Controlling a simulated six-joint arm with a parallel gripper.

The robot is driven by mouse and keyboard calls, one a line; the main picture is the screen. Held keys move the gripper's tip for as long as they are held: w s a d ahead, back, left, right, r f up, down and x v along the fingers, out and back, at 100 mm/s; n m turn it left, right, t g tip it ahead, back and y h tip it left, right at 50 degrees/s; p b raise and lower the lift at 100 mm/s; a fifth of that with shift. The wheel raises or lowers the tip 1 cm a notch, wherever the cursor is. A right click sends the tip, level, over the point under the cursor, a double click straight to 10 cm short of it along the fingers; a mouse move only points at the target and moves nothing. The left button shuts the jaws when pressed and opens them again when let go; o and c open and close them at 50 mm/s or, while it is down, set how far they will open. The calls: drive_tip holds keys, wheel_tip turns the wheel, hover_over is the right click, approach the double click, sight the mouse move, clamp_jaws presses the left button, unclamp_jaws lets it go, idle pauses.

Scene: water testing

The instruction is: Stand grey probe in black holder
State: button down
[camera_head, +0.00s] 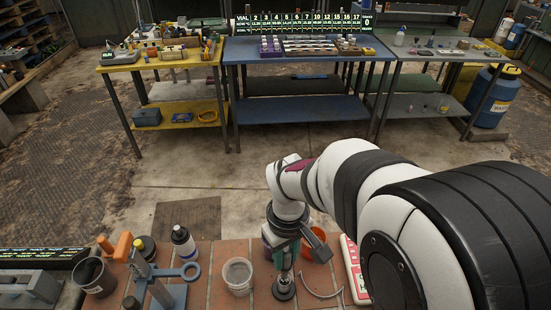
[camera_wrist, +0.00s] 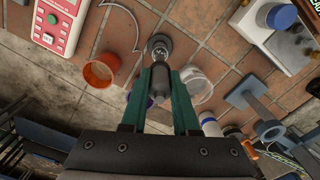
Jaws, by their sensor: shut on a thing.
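My gripper (camera_wrist: 160,100) has green fingers shut on the grey probe (camera_wrist: 160,82), a dark grey cylinder seen between them in the wrist view. In the head view, my gripper (camera_head: 282,258) points down over the tiled bench. The small round black holder (camera_head: 284,289) is directly below it; it also shows just beyond the fingertips in the wrist view (camera_wrist: 158,42). The probe's lower end lines up with the holder and overlaps it in both views. I cannot tell how deep it sits. The probe's upper part is hidden by the fingers.
A clear cup (camera_head: 237,276) stands close left of my gripper, an orange cup (camera_head: 316,244) close right. A red-and-white meter (camera_head: 354,270) lies further right. A blue-grey ring stand (camera_head: 165,282), a dark bottle (camera_head: 183,243) and a black cup (camera_head: 94,277) are at left.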

drive_tip(key=shift+f, duration=1.55)
drive_tip(key=c, duration=0.6)
unclamp_jaws()
drive_tip(key=shift+r, duration=4)
drive_tip(key=s+d+r+m+y, duration=0.1)
drive_tip(key=s+r+m, duration=0.1)
drive_tip(key=s+m, duration=0.9)
drive_tip(key=s, duration=0.6)
drive_tip(key=shift+d+r+y, duration=0.2)
drive_tip(key=shift+d+y, duration=0.2)
